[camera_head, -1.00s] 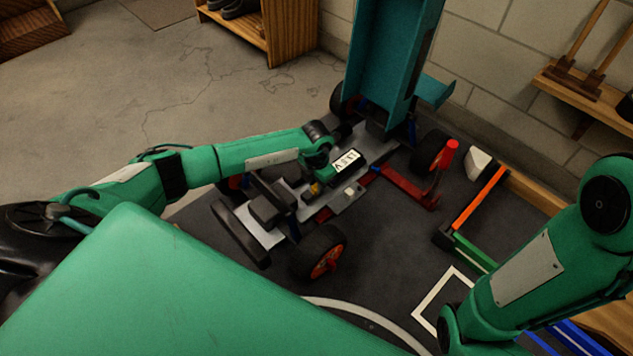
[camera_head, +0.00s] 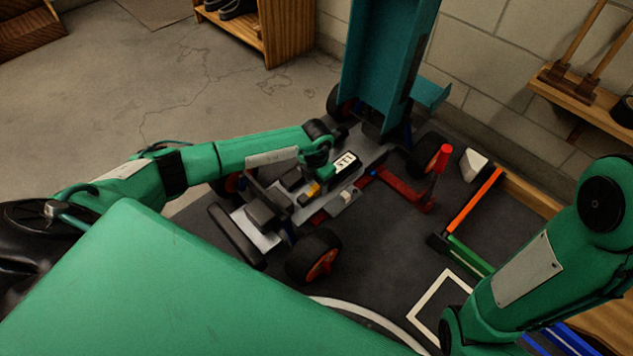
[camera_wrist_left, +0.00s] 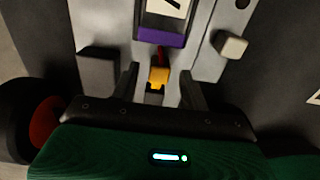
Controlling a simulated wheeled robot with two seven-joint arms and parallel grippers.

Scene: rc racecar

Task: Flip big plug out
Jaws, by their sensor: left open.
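The race car (camera_head: 350,202) stands on the dark mat with its body shell raised at the back. Its battery has a white label (camera_head: 345,161) and a purple end (camera_wrist_left: 160,38). A yellow plug (camera_head: 313,188) sits just in front of the battery; in the left wrist view the yellow plug (camera_wrist_left: 158,76) joins a short red lead. My left gripper (camera_wrist_left: 160,82) is open, with one finger on each side of the yellow plug and visible gaps. In the head view its wrist hides part of the battery. My right gripper is out of view; only its arm shows.
A small pale block (camera_head: 347,196) sits on the chassis beside the battery. A dark box (camera_wrist_left: 97,70) is left of my fingers in the wrist view. A red stand (camera_head: 405,190) and an orange-green bar (camera_head: 476,200) lie right of the car.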

